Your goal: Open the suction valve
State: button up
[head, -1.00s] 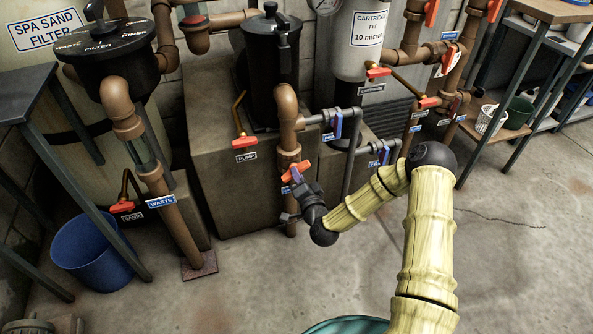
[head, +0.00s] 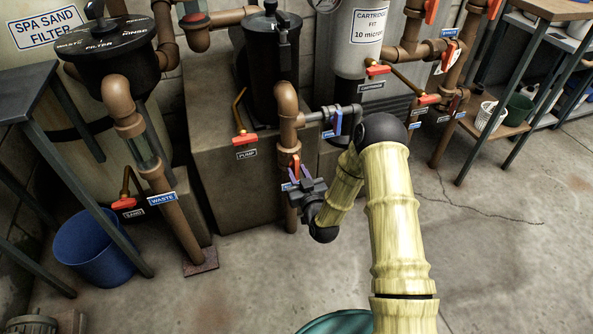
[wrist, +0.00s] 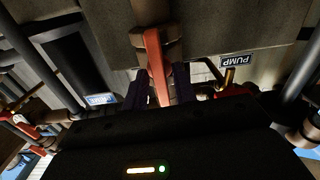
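The suction valve has a red-orange handle (head: 295,163) on the brown vertical pipe (head: 288,110) in front of the pump block. The handle now lies roughly along the pipe. A blue label beside it is mostly hidden behind my gripper and cannot be read. My gripper (head: 299,174) is right at the handle, with its two purple fingers spread. In the wrist view the red handle (wrist: 154,60) runs between the two fingers of my gripper (wrist: 160,88), one on each side; they look apart rather than clamped on it.
A red PUMP valve handle (head: 244,139) is to the left and the blue PRIME-side handle (head: 338,122) to the right. The WASTE pipe (head: 178,220) and a blue bucket (head: 95,245) stand further left. The floor at right is clear.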

jog(key=shift+o, duration=0.9)
jog(key=v, duration=0.7)
jog(key=shift+r, duration=0.1)
dwell(1.0)
